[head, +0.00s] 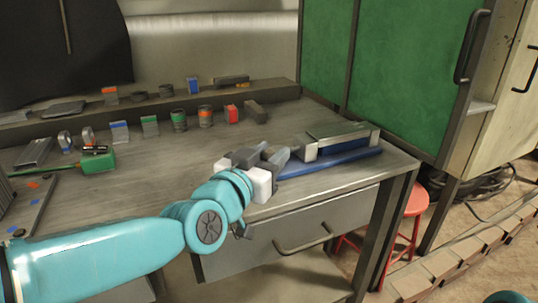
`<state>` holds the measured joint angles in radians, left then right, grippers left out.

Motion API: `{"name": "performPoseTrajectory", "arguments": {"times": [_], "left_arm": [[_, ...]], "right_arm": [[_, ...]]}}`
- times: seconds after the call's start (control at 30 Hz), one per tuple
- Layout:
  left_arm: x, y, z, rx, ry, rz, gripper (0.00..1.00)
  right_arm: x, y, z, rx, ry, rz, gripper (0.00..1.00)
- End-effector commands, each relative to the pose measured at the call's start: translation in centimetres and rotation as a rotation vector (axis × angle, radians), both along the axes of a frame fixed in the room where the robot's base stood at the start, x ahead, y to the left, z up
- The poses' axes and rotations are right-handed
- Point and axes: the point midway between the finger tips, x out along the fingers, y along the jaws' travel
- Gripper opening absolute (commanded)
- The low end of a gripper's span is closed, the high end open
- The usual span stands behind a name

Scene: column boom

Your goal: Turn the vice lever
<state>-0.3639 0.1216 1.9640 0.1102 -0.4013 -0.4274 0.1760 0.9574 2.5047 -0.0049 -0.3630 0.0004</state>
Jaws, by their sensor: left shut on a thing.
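The vice (340,138) is a grey metal block with blue parts on the right end of the workbench. A long blue bar (330,164) lies along its front. My left gripper (270,155) is at the vice's left end, its dark fingers shut on what appears to be the vice lever. The lever itself is mostly hidden by the fingers and the white gripper body. My right gripper is not in view.
The workbench (190,165) has small blocks and tins along its back and a green tool (97,161) at the left. A drawer (300,232) is below its front edge. A green cabinet (410,65) and a red stool (412,215) are at the right. The bench middle is clear.

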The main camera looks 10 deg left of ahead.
Motion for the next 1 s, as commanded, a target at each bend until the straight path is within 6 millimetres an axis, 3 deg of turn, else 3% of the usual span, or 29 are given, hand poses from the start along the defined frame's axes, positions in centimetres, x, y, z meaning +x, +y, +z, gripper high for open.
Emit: {"name": "performPoseTrajectory", "arguments": {"times": [0.03,0.07,0.1,0.4,0.53,1.0], "left_arm": [[0.0,0.0,0.2,-0.002,-0.005,0.001,0.0],[0.0,0.0,0.2,-0.002,-0.005,0.001,0.43],[0.0,0.1,0.2,-0.002,-0.005,0.0,0.56],[-0.1,0.1,0.1,0.0,-0.002,-0.002,0.57],[-1.2,0.6,0.2,0.0,-0.003,-0.003,0.57],[-12.1,4.5,0.3,-0.002,-0.006,-0.002,0.57]], "right_arm": [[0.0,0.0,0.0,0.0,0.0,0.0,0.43],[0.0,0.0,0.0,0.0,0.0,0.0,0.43],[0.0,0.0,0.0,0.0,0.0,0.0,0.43],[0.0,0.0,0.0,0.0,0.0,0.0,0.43],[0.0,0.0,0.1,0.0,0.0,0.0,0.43],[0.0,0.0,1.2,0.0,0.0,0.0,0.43]]}}
